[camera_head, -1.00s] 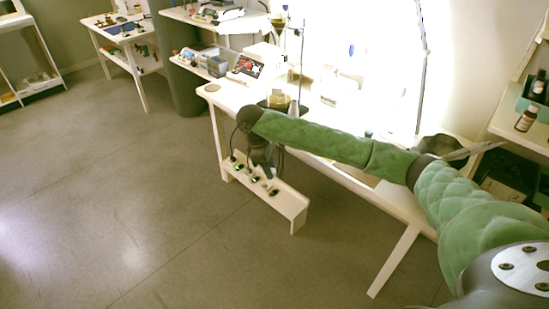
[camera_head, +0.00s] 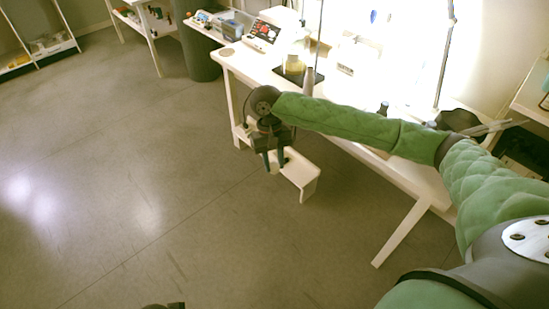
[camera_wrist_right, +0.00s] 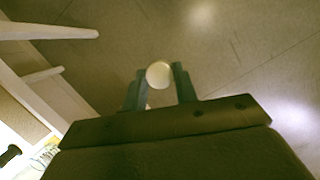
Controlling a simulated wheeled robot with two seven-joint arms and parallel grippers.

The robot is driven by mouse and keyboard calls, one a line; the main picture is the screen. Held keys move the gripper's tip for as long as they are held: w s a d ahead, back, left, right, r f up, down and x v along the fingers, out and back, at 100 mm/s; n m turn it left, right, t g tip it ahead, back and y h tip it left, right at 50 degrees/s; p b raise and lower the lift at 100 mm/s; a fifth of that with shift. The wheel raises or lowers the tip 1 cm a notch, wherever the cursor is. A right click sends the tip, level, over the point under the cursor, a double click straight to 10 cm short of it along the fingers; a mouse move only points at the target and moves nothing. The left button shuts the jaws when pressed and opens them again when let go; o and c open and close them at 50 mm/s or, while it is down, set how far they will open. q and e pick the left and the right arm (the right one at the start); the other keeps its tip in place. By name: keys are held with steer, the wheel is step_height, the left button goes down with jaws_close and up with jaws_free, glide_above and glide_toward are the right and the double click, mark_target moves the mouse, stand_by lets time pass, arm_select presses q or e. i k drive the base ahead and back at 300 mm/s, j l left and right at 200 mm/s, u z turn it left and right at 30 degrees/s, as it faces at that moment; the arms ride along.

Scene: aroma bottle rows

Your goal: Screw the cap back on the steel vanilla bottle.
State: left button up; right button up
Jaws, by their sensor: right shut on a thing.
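My right gripper (camera_head: 272,165) hangs fingers-down beside the front of the white table, above or in front of a low white shelf. In the right wrist view its two fingers (camera_wrist_right: 158,82) are closed on a pale round piece, the cap (camera_wrist_right: 158,75), with the grey floor behind it. The cap is too small to make out in the head view. A grey tapered thing (camera_head: 308,82) stands on the table behind my right arm; I cannot tell whether it is the steel vanilla bottle. A dark bit at the bottom edge may be my left gripper (camera_head: 165,306).
The low white shelf (camera_head: 306,182) juts out at the table's front. A dark bowl (camera_head: 460,120) stands at right. The floor at left is clear.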

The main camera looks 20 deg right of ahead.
mark_target(309, 81)
steer(key=i+z, duration=0.55)
steer(key=z, duration=0.15)
steer(key=i+j+z, duration=0.1)
steer(key=i+z, duration=0.25)
